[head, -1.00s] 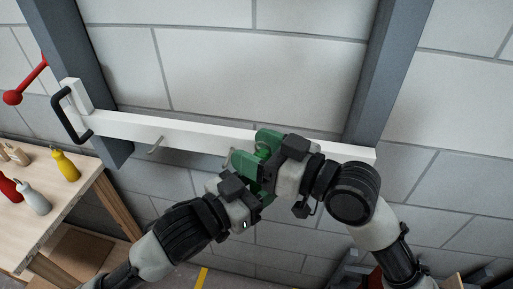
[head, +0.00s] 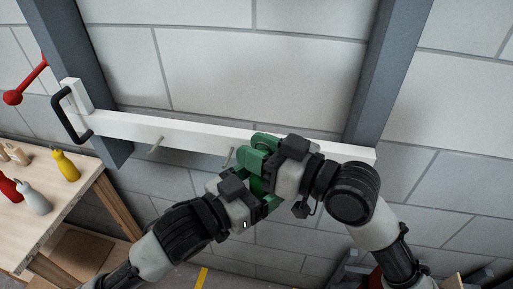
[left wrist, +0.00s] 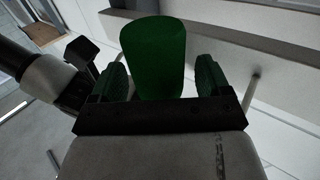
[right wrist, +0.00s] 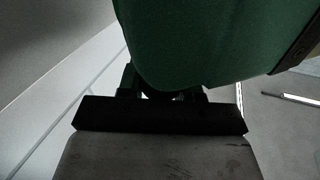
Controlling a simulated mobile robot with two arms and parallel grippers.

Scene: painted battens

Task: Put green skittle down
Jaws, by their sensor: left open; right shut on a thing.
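The green skittle (head: 257,186) is held in the air in front of the white batten, mostly hidden by my grippers in the head view. My right gripper (head: 264,150) is shut on it. Its green body fills the top of the right wrist view (right wrist: 215,40). My left gripper (head: 256,194) is open, with its green-padded fingers on either side of the skittle. In the left wrist view the skittle's dark green end (left wrist: 154,55) stands between the spread fingers, with a gap visible at the right finger.
The white batten (head: 190,130) with metal pegs (head: 156,144) and a black handle (head: 66,118) runs between two grey posts. A wooden table (head: 65,215) at left bears a yellow skittle (head: 66,166), a white one (head: 35,198) and others.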

